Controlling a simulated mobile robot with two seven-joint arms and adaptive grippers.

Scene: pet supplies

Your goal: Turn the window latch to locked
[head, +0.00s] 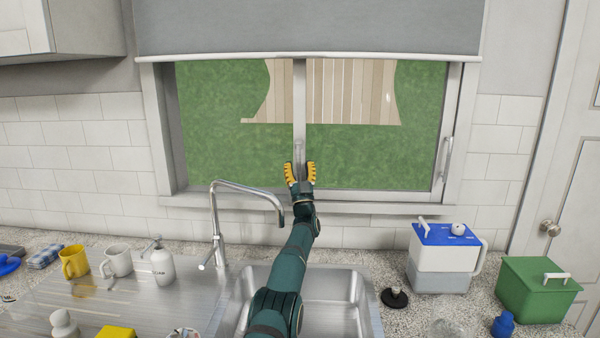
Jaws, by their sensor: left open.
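The window (350,196) has a white frame with a vertical stile (299,100) in its middle. A slim grey upright piece, which looks like the latch (299,156), shows on the lower part of this stile. My left gripper (300,168) has yellow-padded fingers, one on each side of the stile's lower part in the picture. It is open. The latch's lower end is hidden by the gripper, and I cannot tell whether they touch. A long vertical handle (446,158) is on the right side of the window frame. My right gripper is not in view.
The tall faucet (216,215) stands left of my left arm, which reaches over the steel sink (335,290). A blue-and-white container (440,270) and green box (540,290) stand right. Mugs (117,262) and a soap bottle (162,266) stand left. A grey blind (310,28) hangs above.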

